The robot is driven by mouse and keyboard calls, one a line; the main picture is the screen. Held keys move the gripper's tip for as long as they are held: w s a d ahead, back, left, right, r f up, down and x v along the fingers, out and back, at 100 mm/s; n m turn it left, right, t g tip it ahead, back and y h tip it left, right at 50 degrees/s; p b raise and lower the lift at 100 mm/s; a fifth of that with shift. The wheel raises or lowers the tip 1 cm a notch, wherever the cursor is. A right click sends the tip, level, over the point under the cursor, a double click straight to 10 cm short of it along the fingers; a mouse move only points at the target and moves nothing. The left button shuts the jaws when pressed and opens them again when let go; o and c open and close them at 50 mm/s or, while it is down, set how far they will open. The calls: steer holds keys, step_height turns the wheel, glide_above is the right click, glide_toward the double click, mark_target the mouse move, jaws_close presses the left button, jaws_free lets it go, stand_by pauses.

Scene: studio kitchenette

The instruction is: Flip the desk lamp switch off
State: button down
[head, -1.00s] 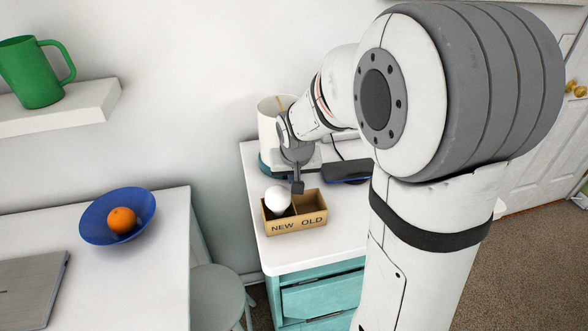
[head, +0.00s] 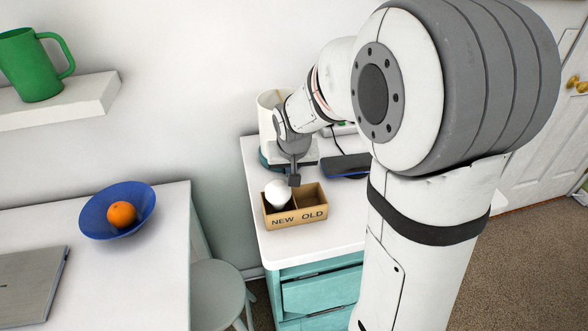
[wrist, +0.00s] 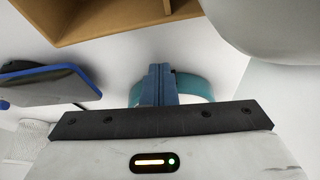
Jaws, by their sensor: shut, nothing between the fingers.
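The desk lamp, with a white shade (head: 267,122) and teal base (head: 266,160), stands at the back of the small teal cabinet, partly behind my wrist in the head view. I see no switch. My gripper (head: 294,181) is shut and empty, pointing down. In the head view it overlaps the back of the box; its height is hard to tell. In the wrist view the shut fingers (wrist: 160,72) appear in front of a curved teal part (wrist: 195,88), which looks like the lamp base. I cannot tell whether they touch.
A box (head: 297,219) marked NEW and OLD holds a white bulb (head: 278,192) on its NEW side. A dark device with blue edges (head: 345,166) lies to the right. The cabinet's front top (head: 300,245) is clear. A blue bowl (head: 95,222) with an orange is on the left table.

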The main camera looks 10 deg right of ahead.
steer(key=shift+s+a, duration=0.1)
steer(key=shift+a, duration=0.3)
steer(key=p+v, duration=0.6)
steer(key=v, duration=0.4)
steer(key=shift+d, duration=0.5)
